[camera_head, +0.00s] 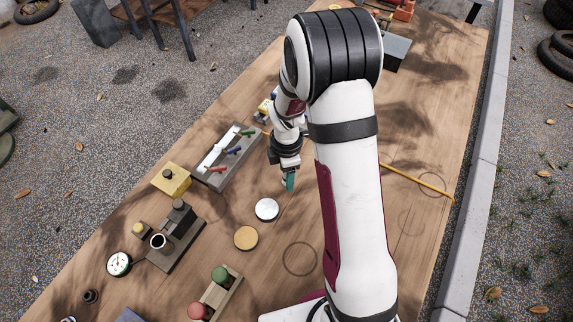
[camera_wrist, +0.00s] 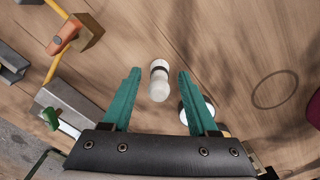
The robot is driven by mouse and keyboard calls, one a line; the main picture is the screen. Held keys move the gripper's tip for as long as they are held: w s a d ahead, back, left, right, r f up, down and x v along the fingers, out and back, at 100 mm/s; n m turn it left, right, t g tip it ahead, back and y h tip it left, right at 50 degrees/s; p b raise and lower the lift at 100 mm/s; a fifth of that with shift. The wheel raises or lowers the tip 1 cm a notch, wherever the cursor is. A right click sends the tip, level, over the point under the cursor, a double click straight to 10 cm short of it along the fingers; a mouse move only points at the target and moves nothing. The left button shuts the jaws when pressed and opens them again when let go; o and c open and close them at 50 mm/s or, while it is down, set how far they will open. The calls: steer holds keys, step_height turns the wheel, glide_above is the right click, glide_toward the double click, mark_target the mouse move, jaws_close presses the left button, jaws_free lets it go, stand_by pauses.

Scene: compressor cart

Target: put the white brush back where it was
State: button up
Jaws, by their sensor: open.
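My gripper (camera_head: 288,181) is low over the middle of the wooden table, with its teal fingers pointing down. In the wrist view my gripper (camera_wrist: 159,73) is open, one finger on each side of a short white cylinder with a dark band, which looks like the white brush (camera_wrist: 159,88). I see a gap between the brush and each finger. In the head view I cannot clearly make out the brush near the fingers.
A white disc (camera_head: 266,209) and a tan disc (camera_head: 246,238) lie near my gripper. A grey tray (camera_head: 214,181) with coloured levers and a yellow block (camera_head: 171,181) stand left. Dark ring outlines (camera_head: 300,258) mark the table. A yellow rod (camera_head: 420,181) lies right.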

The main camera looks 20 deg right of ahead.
step_height(320, 180, up, 11)
steer(key=s+a+r+m, duration=0.1)
steer(key=s+r+m, duration=0.2)
steer(key=s+m, duration=0.4)
steer(key=s+a+r+m+y, duration=0.1)
steer(key=s+a+r+m, duration=0.1)
steer(key=s+m, duration=0.6)
steer(key=s+a+r+m, duration=0.1)
steer(key=s+r+m, duration=0.3)
steer(key=s+m, duration=0.4)
steer(key=shift+s+a+m+y, duration=0.25)
steer(key=shift+a+m+y, duration=0.05)
steer(key=shift+y, duration=0.1)
